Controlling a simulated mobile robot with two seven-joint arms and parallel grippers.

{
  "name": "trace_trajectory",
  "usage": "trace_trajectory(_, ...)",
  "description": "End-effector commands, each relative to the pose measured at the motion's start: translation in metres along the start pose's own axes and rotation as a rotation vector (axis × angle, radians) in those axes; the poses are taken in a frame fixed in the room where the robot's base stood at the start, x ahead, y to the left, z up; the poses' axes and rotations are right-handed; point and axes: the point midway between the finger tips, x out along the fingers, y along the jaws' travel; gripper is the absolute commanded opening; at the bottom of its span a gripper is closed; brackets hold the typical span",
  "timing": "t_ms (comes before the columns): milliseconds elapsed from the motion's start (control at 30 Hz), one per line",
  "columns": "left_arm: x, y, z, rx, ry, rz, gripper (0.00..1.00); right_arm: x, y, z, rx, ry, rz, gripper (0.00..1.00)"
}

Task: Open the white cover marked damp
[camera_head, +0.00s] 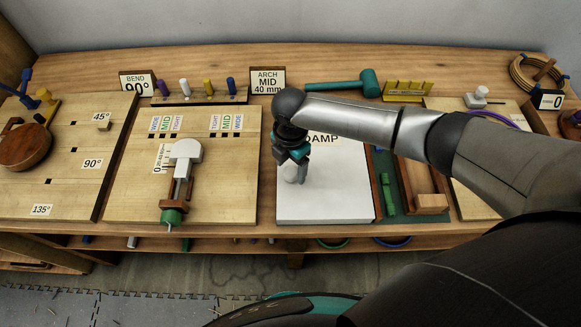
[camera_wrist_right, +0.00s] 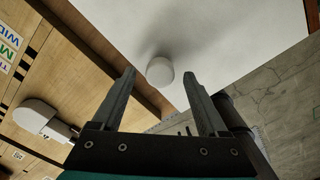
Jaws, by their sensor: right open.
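The white cover (camera_head: 335,203) lies flat and closed at the middle of the bench, with the label DAMP partly hidden behind my right arm. A round white knob (camera_head: 291,173) stands on its left part. My right gripper (camera_head: 297,160) is above the knob, pointing down. In the right wrist view the knob (camera_wrist_right: 160,71) shows ahead of and between the open fingertips of my right gripper (camera_wrist_right: 160,80), against the white cover (camera_wrist_right: 220,35). I cannot tell whether the fingers reach around the knob. My left gripper is not in view.
A bending board (camera_head: 230,180) with a white-and-wood clamp (camera_head: 184,165) is left of the cover. A green tray with wooden blocks (camera_head: 430,205) is to the right.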

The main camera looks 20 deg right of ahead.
Motion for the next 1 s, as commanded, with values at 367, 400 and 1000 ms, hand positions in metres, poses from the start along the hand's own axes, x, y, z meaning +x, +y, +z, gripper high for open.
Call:
trace_trajectory(367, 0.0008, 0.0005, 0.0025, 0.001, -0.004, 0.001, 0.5, 0.0091, -0.0004, -0.0003, -0.001, 0.0, 0.0, 0.77)
trace_trajectory(400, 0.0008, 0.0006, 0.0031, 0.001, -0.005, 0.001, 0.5, 0.009, -0.0004, -0.0003, -0.001, 0.0, -0.001, 0.77)
trace_trajectory(1000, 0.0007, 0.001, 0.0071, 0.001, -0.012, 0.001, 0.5, 0.0087, -0.0006, 0.0, -0.001, 0.0, -0.001, 0.11)
